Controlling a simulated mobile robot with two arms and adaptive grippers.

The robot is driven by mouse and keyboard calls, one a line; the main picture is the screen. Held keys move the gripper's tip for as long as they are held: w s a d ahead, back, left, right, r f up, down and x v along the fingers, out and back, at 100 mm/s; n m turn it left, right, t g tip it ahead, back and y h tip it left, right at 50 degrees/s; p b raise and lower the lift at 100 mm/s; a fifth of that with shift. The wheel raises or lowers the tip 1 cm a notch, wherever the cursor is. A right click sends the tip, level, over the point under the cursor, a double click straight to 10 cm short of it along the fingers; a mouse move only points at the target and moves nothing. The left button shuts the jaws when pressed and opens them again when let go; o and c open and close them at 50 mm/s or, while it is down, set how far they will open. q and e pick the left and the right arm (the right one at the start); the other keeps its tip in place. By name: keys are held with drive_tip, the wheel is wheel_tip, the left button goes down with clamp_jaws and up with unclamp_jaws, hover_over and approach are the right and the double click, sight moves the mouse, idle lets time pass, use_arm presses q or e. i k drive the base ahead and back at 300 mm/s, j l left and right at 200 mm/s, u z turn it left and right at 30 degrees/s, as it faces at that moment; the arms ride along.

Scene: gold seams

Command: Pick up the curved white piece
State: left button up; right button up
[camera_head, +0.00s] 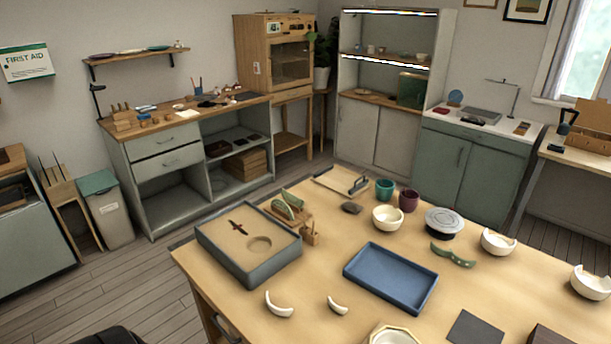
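Two curved white pieces lie apart on the front part of the wooden table. The larger curved white piece (278,309) is on the left, and a smaller curved white piece (337,306) lies to its right. Both rest on bare wood with nothing touching them. Neither of my grippers shows in the head view.
A grey box with a sand-coloured top (225,238) stands behind the larger piece. A blue tray (435,299) lies to the right. A cream octagonal bowl (392,337) is at the front edge. White bowls (388,217), a green curved piece (453,256) and a dark square (474,328) occupy the right side.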

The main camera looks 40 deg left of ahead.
sight(284, 312)
drive_tip(key=u, duration=1.5)
